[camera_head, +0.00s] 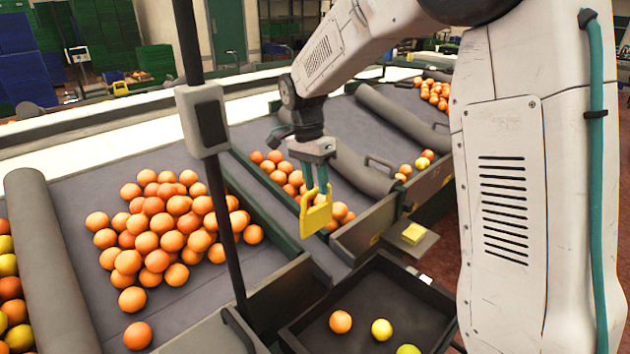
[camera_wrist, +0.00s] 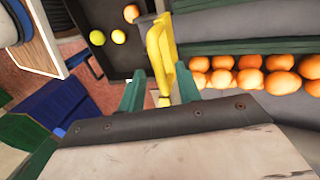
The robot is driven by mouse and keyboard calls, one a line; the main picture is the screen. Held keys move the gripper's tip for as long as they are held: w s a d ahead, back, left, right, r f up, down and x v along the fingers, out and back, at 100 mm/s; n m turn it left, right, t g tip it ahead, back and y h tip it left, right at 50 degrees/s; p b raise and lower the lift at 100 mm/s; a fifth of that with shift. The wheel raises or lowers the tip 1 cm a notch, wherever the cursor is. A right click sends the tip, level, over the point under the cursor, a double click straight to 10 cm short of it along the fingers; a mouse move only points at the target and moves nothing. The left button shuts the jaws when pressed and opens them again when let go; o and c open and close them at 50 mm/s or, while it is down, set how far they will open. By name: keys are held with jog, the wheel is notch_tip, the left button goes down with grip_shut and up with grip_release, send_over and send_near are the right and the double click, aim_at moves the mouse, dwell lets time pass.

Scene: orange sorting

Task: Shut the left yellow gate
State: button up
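A yellow gate (camera_head: 316,216) with a raised handle stands at the near end of the middle orange lane. My gripper (camera_head: 315,188) is directly above it, pointing down, with its green fingers at the handle. In the wrist view the yellow gate (camera_wrist: 160,45) lies between the tips of my gripper (camera_wrist: 160,70). The fingers are apart on either side, with a gap showing by the left finger. Contact on the right side is unclear. The gate's lower edge and its seat are partly hidden.
A dark bin (camera_head: 375,300) with a few fruits stands in front. A small yellow block (camera_head: 414,233) sits on a ledge to the right. Oranges (camera_head: 165,230) lie on the left belt. A black post (camera_head: 215,180) rises left of my arm.

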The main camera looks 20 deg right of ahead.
jog(key=shift+c, duration=0.3)
grip_shut()
notch_tip(320, 180, down, 8)
jog(key=shift+s+r, duration=0.1)
jog(key=shift+o, duration=0.3)
grip_release()
jog(key=shift+f, duration=0.2)
jog(key=shift+r, duration=0.1)
notch_tip(320, 180, up, 8)
send_over(316, 208)
jog(key=w, duration=0.2)
jog(key=shift+s+a+f, duration=0.1)
jog(key=shift+a+f, duration=0.1)
jog(key=shift+a, duration=0.05)
